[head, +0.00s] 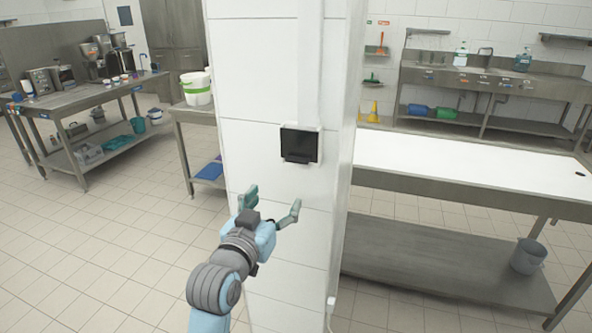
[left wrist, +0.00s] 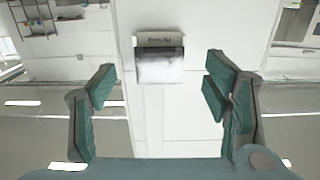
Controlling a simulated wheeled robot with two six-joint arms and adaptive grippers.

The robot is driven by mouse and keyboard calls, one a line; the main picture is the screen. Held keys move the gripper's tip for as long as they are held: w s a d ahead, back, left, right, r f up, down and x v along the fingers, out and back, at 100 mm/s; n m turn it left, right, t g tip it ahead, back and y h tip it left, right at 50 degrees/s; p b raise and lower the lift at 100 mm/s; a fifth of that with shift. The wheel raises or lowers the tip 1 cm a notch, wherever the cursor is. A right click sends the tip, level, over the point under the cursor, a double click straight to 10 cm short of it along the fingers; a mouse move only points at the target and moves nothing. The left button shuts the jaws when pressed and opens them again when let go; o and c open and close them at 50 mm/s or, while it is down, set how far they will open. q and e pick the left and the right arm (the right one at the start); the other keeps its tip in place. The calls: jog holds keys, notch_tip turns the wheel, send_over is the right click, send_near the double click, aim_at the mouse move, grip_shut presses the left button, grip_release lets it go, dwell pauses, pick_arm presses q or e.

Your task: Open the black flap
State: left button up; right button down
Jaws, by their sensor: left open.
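The black flap (head: 299,146) is on a small box fixed to the white tiled pillar, in the middle of the head view. It has a lip along its lower edge and appears closed. My left gripper (head: 270,204) is open and empty, below and slightly left of the flap, with its fingers spread. In the left wrist view the box with the flap (left wrist: 160,66) shows between and beyond the two green-padded fingers (left wrist: 160,88), apart from them. My right gripper is not in view.
The white pillar (head: 262,60) stands in front of me. A white-topped steel table (head: 460,170) is to its right, with a grey bucket (head: 528,256) on its lower shelf. A steel bench (head: 85,100) with kitchen equipment is at the left. The tiled floor at left is clear.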

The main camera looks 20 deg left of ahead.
aim_at(296, 162)
pick_arm(q)
jog(key=w, duration=0.4)
jog(key=w+r, duration=0.1)
jog(key=w, duration=0.4)
jog(key=w+d+r, duration=0.1)
jog(key=w, duration=0.3)
jog(key=shift+w+b, duration=0.35)
jog(key=shift+b, duration=0.05)
